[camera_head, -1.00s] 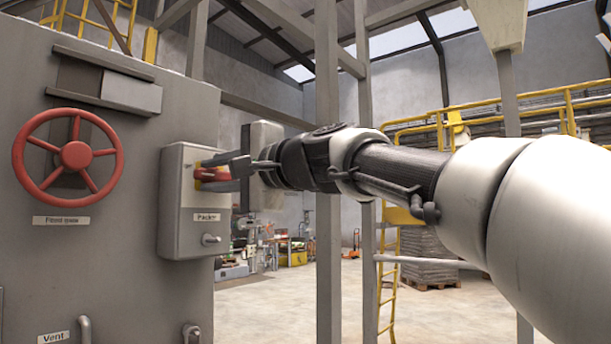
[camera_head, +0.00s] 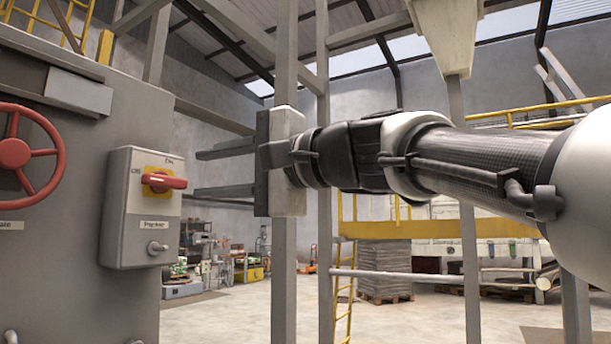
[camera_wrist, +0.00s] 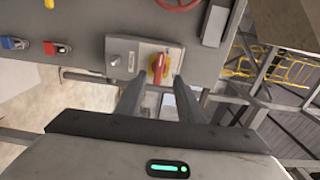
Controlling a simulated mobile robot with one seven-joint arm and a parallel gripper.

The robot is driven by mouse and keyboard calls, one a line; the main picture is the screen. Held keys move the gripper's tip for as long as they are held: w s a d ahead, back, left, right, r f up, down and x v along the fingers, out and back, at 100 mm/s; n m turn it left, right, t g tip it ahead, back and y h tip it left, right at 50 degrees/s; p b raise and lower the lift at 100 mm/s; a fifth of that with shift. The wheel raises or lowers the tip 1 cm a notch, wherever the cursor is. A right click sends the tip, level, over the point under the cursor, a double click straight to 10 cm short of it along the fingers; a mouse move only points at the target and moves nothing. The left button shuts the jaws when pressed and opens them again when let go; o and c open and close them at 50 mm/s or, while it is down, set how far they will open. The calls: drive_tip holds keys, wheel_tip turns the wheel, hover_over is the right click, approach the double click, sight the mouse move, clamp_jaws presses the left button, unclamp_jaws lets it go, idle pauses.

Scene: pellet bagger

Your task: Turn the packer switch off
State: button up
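The packer switch (camera_head: 163,182) is a red handle on a yellow plate, on the face of a grey box (camera_head: 128,225) labelled "Packer". Its handle lies horizontal in the head view, level with a small mark at the left of the plate; the marks are too small to read surely. In the wrist view the switch (camera_wrist: 160,65) sits between and beyond my fingertips. My gripper (camera_head: 198,170) is open and empty, to the right of the switch and apart from it. Its two fingers (camera_wrist: 160,80) are spread wide.
A small metal toggle (camera_head: 157,247) sits below the switch on the box. A red handwheel (camera_head: 14,153) is on the grey machine to the left. A grey steel post (camera_head: 284,285) stands behind my gripper. The wrist view also shows a red control (camera_wrist: 57,48) and a blue control (camera_wrist: 15,43).

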drive_tip(key=v, duration=0.5)
idle(0.4)
